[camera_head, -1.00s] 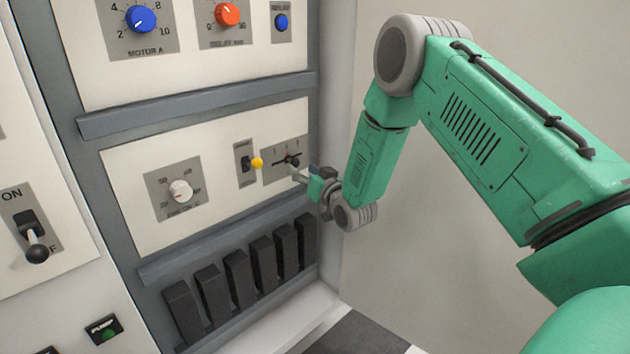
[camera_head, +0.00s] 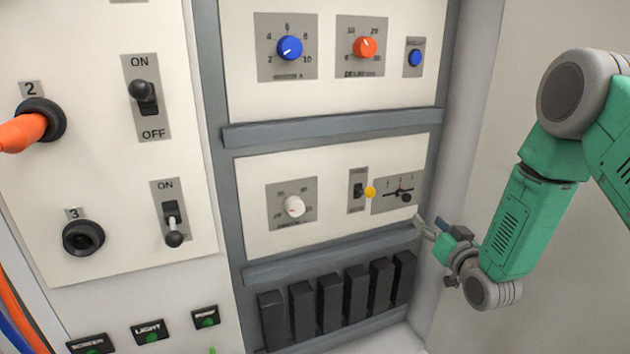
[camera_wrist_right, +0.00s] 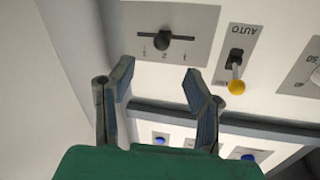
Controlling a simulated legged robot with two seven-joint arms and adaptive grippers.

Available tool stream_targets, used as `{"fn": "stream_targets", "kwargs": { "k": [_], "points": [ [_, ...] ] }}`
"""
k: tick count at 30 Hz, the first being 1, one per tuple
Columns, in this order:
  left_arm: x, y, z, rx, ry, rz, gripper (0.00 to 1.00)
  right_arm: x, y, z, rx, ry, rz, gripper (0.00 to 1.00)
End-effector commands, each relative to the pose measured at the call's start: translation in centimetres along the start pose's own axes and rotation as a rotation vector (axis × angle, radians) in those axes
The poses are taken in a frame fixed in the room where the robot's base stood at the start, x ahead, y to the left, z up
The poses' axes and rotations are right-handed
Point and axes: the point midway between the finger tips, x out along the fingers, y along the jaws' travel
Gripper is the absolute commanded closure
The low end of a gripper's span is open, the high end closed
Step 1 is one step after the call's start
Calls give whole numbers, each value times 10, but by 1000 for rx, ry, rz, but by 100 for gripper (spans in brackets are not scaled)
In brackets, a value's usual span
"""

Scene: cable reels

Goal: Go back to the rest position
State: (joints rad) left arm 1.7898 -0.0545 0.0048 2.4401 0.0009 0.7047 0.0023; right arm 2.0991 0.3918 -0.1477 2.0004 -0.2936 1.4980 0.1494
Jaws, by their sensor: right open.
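My left gripper does not show in either view.
The panel carries a white knob (camera_head: 294,206), a blue knob (camera_head: 289,47), an orange knob (camera_head: 365,47) and black ON/OFF levers (camera_head: 144,97). An orange plug (camera_head: 25,132) sits in socket 2; socket 3 (camera_head: 83,237) is empty. A row of black blocks (camera_head: 330,302) lies below. Plain wall is at right.

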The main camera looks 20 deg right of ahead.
Motion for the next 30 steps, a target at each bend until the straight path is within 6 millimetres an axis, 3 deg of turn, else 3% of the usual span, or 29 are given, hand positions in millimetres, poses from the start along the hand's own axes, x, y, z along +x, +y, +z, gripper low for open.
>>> {"fn": "stream_targets", "kwargs": {
  "k": [4,8,11,12,14,18,21,24,27,30],
  "points": [
    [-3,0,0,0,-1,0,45,-5,-6,12,-4,-49,0,56],
    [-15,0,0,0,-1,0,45,-33,-30,59,-26,-248,2,56],
    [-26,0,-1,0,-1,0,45,-79,-52,110,-61,-484,6,56],
    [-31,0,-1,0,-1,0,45,-102,-60,130,-78,-585,7,56],
    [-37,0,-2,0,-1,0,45,-139,-69,155,-106,-731,9,56],
    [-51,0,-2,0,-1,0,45,-236,-85,196,-174,-1056,10,56],
    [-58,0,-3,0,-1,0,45,-300,-90,208,-220,-1251,12,56],
    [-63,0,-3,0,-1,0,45,-348,-92,210,-257,-1393,12,56],
    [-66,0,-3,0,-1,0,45,-377,-92,210,-280,-1480,15,56],
    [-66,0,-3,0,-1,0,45,-390,-92,209,-291,-1520,16,56]
  ]
}}
